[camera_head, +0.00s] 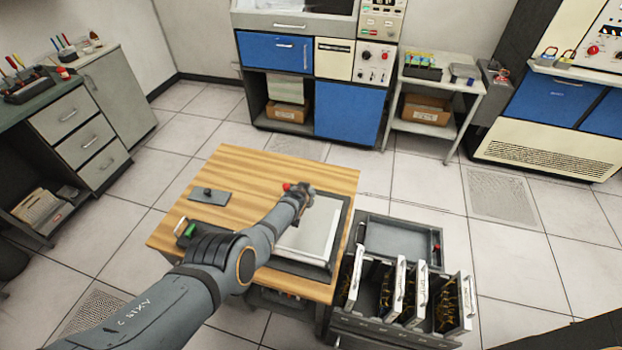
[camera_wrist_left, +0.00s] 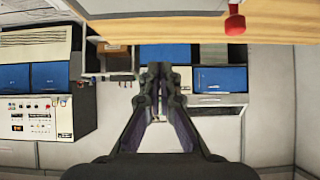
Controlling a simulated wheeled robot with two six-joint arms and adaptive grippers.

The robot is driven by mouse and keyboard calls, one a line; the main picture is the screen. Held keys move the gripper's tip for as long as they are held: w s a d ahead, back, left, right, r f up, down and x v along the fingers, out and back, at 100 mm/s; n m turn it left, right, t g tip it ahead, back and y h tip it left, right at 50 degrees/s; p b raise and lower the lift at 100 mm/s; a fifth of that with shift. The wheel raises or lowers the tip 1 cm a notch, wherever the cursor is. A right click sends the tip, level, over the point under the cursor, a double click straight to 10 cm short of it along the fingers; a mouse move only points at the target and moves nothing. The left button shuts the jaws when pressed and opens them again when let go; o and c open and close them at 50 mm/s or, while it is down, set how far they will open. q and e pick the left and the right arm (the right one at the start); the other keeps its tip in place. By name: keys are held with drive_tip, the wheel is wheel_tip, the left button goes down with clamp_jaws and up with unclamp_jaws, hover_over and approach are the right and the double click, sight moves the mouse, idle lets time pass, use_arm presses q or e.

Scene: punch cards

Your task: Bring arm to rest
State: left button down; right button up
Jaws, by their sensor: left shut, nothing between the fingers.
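My left arm reaches in from the lower left of the head view, over a wooden-topped table. Its gripper (camera_head: 303,190) is above the table, near the upper left corner of a dark-framed tray with a white sheet (camera_head: 310,232). In the left wrist view the gripper (camera_wrist_left: 153,68) has its fingertips together, with nothing held between them. A red knob (camera_head: 287,187) shows beside the gripper; it also shows at the top right of the left wrist view (camera_wrist_left: 235,22). My right gripper is not in view.
A dark plate with a knob (camera_head: 210,196) and a green-and-white item (camera_head: 186,230) lie on the wooden table (camera_head: 250,165). A grey rack with several upright card modules (camera_head: 400,290) stands right of the table. Cabinets line the back; open tiled floor (camera_head: 420,180) lies between.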

use_arm(q)
drive_tip(key=shift+p+v, duration=0.75)
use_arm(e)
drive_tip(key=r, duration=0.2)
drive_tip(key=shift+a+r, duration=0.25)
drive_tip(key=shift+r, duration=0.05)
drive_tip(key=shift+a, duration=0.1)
use_arm(q)
drive_tip(key=shift+r, duration=0.1)
